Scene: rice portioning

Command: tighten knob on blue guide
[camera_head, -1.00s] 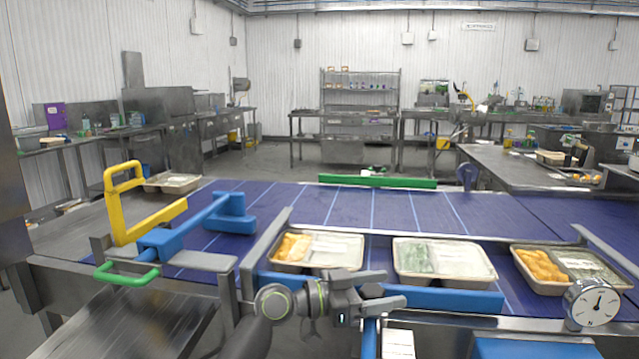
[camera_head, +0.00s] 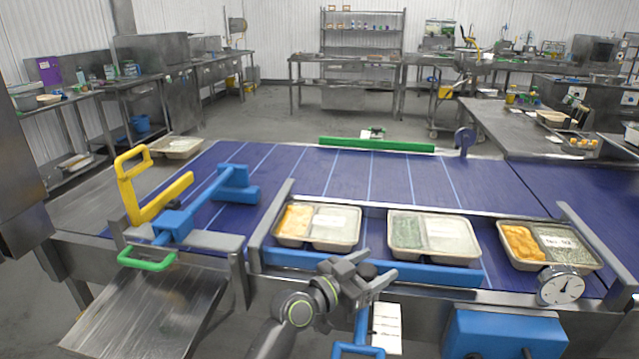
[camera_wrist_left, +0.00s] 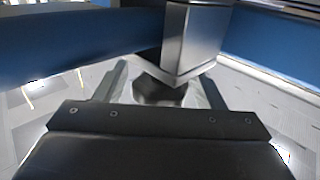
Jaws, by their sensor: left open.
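The blue guide (camera_head: 420,274) is a long bar along the front edge of the conveyor. A small dark knob (camera_head: 367,271) shows in front of it, between the fingers of my left gripper (camera_head: 376,267). In the left wrist view the open fingers (camera_wrist_left: 160,88) stand on either side of a dark, roundish knob (camera_wrist_left: 160,92), below a shiny metal block (camera_wrist_left: 196,42). The knob is partly hidden, and I cannot tell whether the fingers touch it. My right gripper is not in view.
Food trays stand behind the guide: one left (camera_head: 335,228), one middle (camera_head: 435,236), one right (camera_head: 520,242). A round dial (camera_head: 561,286) is at the right. A yellow handle (camera_head: 128,190) and blue arm (camera_head: 205,203) stand at the left. The belt behind is clear.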

